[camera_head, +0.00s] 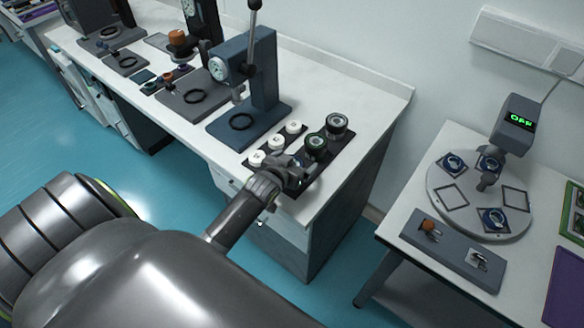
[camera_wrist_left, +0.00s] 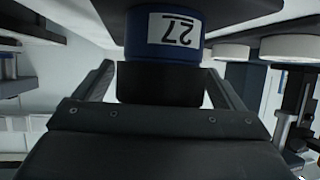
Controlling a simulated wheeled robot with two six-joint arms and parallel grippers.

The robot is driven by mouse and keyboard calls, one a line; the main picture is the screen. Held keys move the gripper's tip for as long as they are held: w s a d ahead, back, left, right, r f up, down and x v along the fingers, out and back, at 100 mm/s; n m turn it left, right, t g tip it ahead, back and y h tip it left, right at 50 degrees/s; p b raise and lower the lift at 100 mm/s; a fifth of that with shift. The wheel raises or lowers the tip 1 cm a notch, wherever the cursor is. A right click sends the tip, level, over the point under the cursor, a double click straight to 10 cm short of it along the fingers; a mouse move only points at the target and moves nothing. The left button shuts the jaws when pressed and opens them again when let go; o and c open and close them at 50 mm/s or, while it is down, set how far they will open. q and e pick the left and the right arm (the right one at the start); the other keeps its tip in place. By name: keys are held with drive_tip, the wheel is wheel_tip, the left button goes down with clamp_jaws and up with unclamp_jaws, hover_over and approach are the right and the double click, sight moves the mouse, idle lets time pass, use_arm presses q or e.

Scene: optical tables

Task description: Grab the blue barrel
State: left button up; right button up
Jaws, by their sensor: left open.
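A blue barrel (camera_wrist_left: 150,50) with a white label reading 27, upside down in the picture, shows at the top of the left wrist view. A black part (camera_wrist_left: 160,84) adjoins it and lies between my left gripper's fingers. My left gripper (camera_wrist_left: 165,76) is open around this part; I cannot tell whether the fingers touch it. In the head view, the left gripper (camera_head: 300,172) is at the front end of the dark mat (camera_head: 325,166) on the white bench and mostly hides the barrel. My right gripper is not in view.
Two dark round pieces (camera_head: 336,124) stand behind the gripper, and several white round pieces (camera_head: 276,141) stand to its left. A blue press (camera_head: 262,72) with a lever stands farther back. A side table (camera_head: 425,205) holds a round turntable (camera_head: 470,222).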

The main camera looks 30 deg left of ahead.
use_arm(q)
drive_tip(key=c, duration=1)
drive_tip(key=shift+c, duration=0.7)
drive_tip(key=shift+r, duration=0.15)
